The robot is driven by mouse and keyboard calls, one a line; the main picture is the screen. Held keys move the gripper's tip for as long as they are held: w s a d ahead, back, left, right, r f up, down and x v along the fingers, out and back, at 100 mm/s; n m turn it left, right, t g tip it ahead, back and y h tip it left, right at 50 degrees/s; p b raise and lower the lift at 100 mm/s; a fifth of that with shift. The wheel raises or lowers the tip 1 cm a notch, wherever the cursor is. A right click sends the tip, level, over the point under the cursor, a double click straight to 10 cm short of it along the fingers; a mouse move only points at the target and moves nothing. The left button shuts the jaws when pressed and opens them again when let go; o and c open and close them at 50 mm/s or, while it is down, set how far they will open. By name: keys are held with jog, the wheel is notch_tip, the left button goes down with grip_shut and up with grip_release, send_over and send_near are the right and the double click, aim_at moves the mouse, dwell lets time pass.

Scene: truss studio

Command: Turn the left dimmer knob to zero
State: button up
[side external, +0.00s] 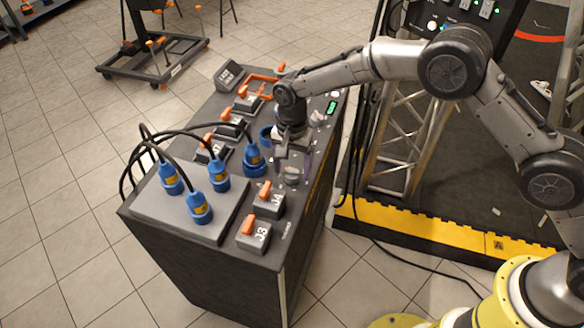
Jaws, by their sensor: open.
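A dark control console (225,240) stands in the middle of the side external view, with its controls on top. A round grey knob (292,175) sits on the panel close to my gripper. Another pale round knob (317,118) sits farther back on the same side. I cannot tell from labels which one is the left dimmer, nor read their settings. My gripper (292,158) is open and points down over the panel, just behind the nearer knob. Whether the fingers touch the knob cannot be told. The gripper hides part of the panel.
Blue plugs (219,174) with black cables stand left of my gripper. Orange-handled switches J4 (269,202) and J3 (253,234) stand in front. More orange levers (242,92) line the back. A metal truss (412,135) rises at the right.

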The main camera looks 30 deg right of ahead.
jog(key=shift+f, duration=0.3)
grip_shut()
dwell(0.3)
